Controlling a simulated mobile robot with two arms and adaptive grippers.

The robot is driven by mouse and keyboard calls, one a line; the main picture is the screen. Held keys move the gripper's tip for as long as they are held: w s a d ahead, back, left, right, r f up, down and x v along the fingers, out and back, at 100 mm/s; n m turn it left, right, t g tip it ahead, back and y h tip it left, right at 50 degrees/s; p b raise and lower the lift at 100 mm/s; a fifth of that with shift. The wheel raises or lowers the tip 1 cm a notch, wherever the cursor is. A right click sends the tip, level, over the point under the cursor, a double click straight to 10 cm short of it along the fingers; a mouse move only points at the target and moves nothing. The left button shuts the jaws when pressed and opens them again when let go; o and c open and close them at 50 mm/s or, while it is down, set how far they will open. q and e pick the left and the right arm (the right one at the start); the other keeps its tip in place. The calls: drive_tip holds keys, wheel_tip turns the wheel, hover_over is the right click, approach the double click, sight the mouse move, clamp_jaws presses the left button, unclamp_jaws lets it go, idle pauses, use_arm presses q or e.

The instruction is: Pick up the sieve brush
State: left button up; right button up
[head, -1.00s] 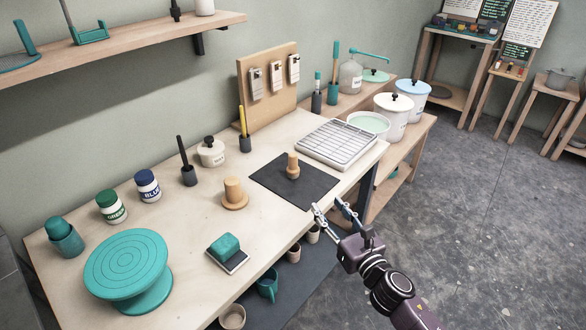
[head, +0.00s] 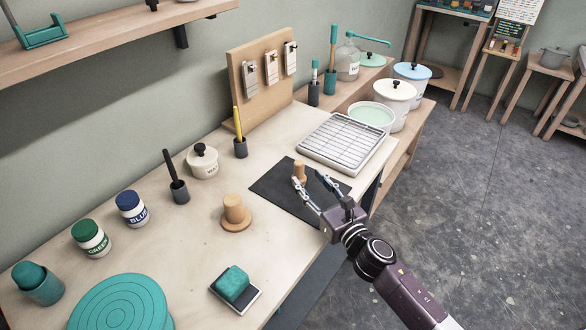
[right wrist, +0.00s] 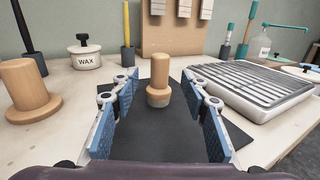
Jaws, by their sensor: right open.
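A short wooden-handled piece with a rounded top and a wider base, which looks like the sieve brush (head: 299,168), stands upright on the dark mat (head: 272,190). In the right wrist view the brush (right wrist: 159,76) stands in the middle, ahead of and between my fingers. My right gripper (head: 308,178) is open and empty over the near right part of the mat, close to the brush. Its two blue-padded fingers also show in the right wrist view (right wrist: 158,92), spread to either side with no visible contact. My left gripper is out of view.
A second, larger wooden piece (head: 236,212) stands left of the mat. A tray with a metal grille (head: 345,142) lies behind right. The wax pot (head: 203,162), a dark holder (head: 179,190), a teal sponge (head: 234,285) and a turntable (head: 120,305) occupy the left side.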

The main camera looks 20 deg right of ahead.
sight(302, 170)
drive_tip(key=shift+w+a+r, duration=0.1)
drive_tip(key=shift+w+r, duration=0.05)
drive_tip(key=shift+w, duration=0.15)
drive_tip(key=shift+w+a+r, duration=0.1)
drive_tip(key=shift+w+r, duration=0.1)
drive_tip(key=shift+w, duration=0.35)
drive_tip(key=p+x, duration=0.1)
drive_tip(key=x, duration=0.2)
drive_tip(key=shift+w+a+f, duration=0.1)
drive_tip(key=shift+w+f, duration=0.05)
drive_tip(key=shift+w, duration=0.5)
drive_tip(key=shift+w+a, duration=0.1)
drive_tip(key=shift+w, duration=0.05)
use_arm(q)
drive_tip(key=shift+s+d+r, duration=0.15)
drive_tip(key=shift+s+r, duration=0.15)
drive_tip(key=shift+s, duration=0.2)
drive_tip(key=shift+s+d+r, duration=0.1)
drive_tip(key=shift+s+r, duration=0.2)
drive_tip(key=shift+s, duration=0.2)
use_arm(e)
clamp_jaws()
